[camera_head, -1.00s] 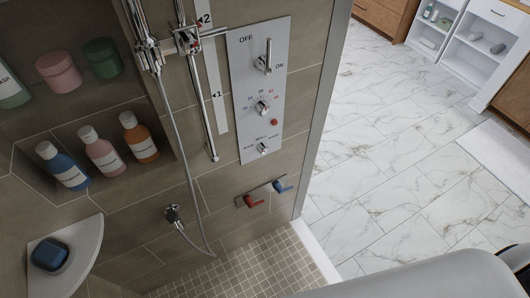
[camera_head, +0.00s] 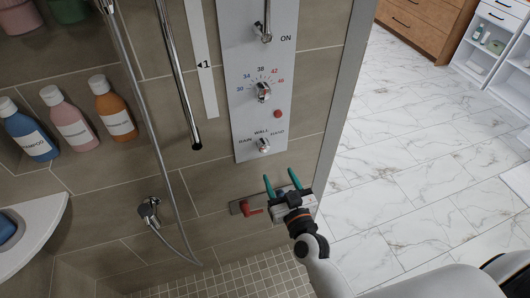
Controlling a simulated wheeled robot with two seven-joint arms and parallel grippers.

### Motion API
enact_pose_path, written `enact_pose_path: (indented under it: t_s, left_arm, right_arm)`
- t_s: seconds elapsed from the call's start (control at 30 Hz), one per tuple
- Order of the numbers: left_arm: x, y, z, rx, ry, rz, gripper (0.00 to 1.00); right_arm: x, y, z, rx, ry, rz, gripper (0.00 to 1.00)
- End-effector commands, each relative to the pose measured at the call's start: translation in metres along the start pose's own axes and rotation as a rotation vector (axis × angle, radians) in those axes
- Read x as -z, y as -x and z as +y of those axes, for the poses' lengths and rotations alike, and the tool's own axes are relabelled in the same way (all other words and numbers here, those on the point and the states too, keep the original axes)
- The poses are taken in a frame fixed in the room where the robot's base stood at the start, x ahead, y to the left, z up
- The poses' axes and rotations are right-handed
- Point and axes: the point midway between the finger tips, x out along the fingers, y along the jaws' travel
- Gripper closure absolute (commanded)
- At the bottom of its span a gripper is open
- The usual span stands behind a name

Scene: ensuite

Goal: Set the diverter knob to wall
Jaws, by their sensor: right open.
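The diverter knob (camera_head: 263,145) is a small chrome knob at the bottom of the grey control panel (camera_head: 246,110). RAIN is printed to its left, WALL above it and HAND to its right. Its pointer is too small to read surely. My right gripper (camera_head: 281,182) is just below the panel, its two teal fingers apart and pointing up toward the knob. It is open and empty, and does not appear to touch the knob. My left gripper is not in view.
Above the diverter are a temperature knob (camera_head: 262,92), a red button (camera_head: 278,114) and an ON/OFF lever (camera_head: 264,32). A red-handled valve (camera_head: 250,209) sits beside my gripper. The shower hose (camera_head: 152,130) hangs left of the panel. Bottles (camera_head: 115,110) stand in a niche.

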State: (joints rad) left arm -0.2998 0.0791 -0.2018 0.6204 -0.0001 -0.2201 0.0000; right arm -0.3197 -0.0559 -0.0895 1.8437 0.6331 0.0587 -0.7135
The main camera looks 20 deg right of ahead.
Motion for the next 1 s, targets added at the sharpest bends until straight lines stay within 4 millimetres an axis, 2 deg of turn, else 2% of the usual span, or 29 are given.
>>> enact_pose_path:
  t_s: [0.4,0.53,0.7,1.0]
  left_arm:
    - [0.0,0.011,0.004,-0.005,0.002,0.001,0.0]
    - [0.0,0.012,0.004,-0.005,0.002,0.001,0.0]
    - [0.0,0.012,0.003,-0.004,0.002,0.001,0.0]
    - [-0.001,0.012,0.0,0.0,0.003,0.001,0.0]
  right_arm:
    - [-0.002,-0.079,0.0,-0.001,0.0,0.0,0.44]
    - [-0.001,-0.098,0.0,-0.002,0.001,0.001,0.44]
    - [0.0,-0.111,0.001,-0.001,0.0,0.002,0.44]
    - [0.001,-0.113,0.001,-0.001,0.0,0.003,0.44]
